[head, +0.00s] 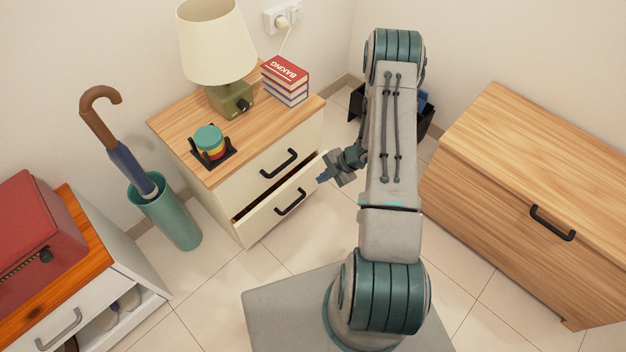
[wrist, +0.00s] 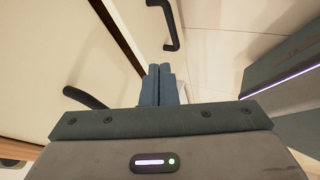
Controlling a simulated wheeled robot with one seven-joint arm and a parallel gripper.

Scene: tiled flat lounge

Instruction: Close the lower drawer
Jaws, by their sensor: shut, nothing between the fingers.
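The lower drawer (head: 262,218) of the cream bedside cabinet stands partly open in the head view, with a dark gap along its top edge. Its black handle (head: 290,203) is on the front. The upper drawer (head: 250,183) above it looks shut. My gripper (head: 323,177) is near the right end of the lower drawer's front. I cannot tell whether it touches. In the wrist view my gripper's blue-grey fingers (wrist: 160,85) are together and empty, close to cream panels. Two black handles show there too. The drawer's inside is mostly hidden.
On the cabinet's wooden top (head: 165,120) stand a lamp (head: 216,50), books (head: 285,82) and stacked round pieces in a black holder (head: 210,145). An umbrella stand (head: 172,215) is left of it. A wooden chest (head: 500,180) is at right.

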